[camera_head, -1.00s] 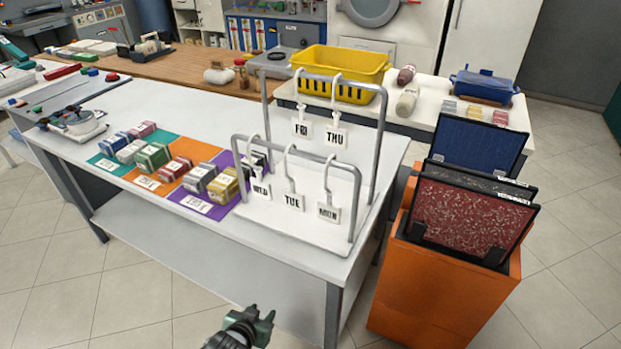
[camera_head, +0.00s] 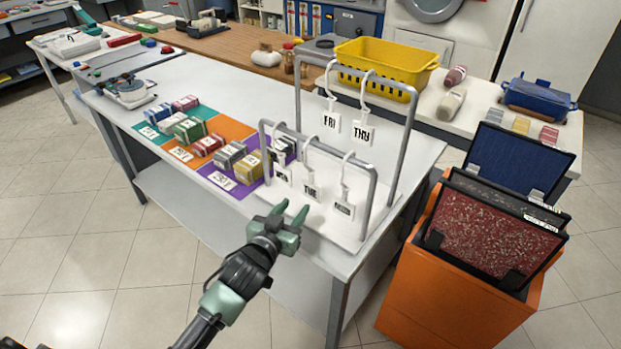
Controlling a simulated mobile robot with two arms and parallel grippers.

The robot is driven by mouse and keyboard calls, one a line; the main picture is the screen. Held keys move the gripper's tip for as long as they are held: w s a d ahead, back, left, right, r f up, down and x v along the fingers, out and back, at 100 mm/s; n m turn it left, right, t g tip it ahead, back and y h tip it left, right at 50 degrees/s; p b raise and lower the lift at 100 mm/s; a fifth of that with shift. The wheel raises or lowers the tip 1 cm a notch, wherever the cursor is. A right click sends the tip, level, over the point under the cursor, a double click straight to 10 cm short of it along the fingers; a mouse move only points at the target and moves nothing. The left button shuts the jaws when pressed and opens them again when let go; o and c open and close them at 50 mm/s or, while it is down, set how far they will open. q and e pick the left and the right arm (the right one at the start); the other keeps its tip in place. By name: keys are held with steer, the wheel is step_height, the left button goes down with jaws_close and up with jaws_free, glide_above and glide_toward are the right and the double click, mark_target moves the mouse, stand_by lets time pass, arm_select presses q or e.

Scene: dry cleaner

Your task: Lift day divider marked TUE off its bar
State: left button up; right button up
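The day divider marked TUE (camera_head: 311,189) is a white tag on a white hook, hanging from the front metal bar (camera_head: 318,142) between two other tags. The left neighbour (camera_head: 282,172) is hard to read, and so is the right neighbour (camera_head: 344,208). My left gripper (camera_head: 291,215) is open, with its two green fingers apart. It is empty, in front of and just below the TUE tag, and appears apart from it. My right gripper is not in view.
Tags FRI (camera_head: 332,121) and THU (camera_head: 363,133) hang from the taller rear bar. Several small boxes (camera_head: 230,155) stand on coloured mats to the left. An orange bin (camera_head: 440,290) with framed panels stands at the right. Floor in front is clear.

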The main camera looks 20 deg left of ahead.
mark_target(310, 178)
arm_select(q)
steer(key=w+r, duration=0.1)
steer(key=w+r+t+h, duration=0.1)
steer(key=w, duration=0.1)
steer(key=w+d+r+m+t, duration=0.1)
steer(key=r, duration=0.1)
steer(key=shift+w+h, duration=0.2)
steer(key=shift+h, duration=0.2)
steer(key=w+d+p, duration=0.1)
steer(key=w, duration=0.6)
steer(key=shift+w+d+r, duration=0.2)
steer(key=shift+w+r, duration=0.05)
steer(key=shift+r, duration=0.1)
jaws_close()
